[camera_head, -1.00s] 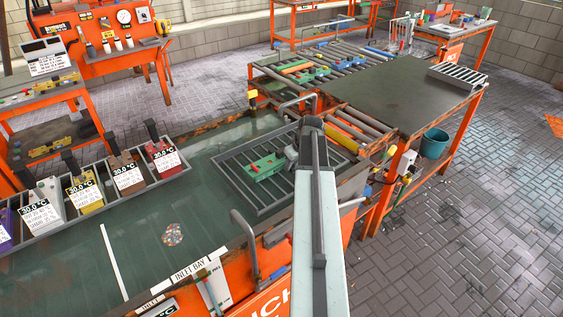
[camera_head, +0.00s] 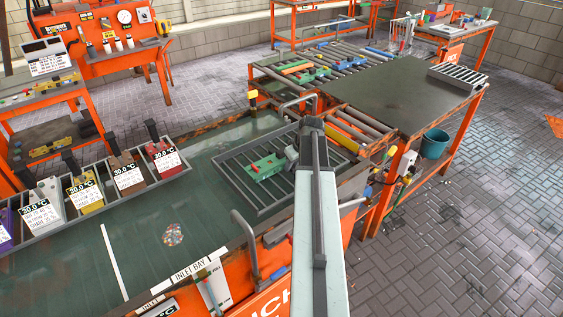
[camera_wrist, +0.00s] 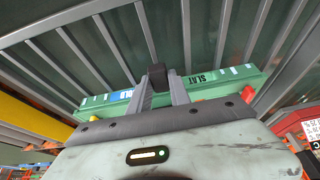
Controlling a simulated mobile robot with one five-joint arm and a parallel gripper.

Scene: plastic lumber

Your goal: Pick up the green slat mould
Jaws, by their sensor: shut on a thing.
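The green slat mould (camera_head: 265,166) lies on the slatted metal rack on the bench in the head view, left of my arm's end. In the wrist view the mould (camera_wrist: 208,83) runs across the picture, with "SLAT" lettering and a red knob at its right. My gripper (camera_wrist: 160,82) is shut on the mould near its middle. In the head view my gripper (camera_head: 291,153) is at the mould's right end and partly hidden by my arm. I cannot tell whether the mould is clear of the rack bars.
The slatted rack (camera_head: 232,183) surrounds the mould. A row of labelled moulds (camera_head: 128,172) stands in a rail at the left. Roller tracks (camera_head: 325,70) with coloured pieces and a dark table (camera_head: 385,90) lie beyond. The green bench top is mostly clear.

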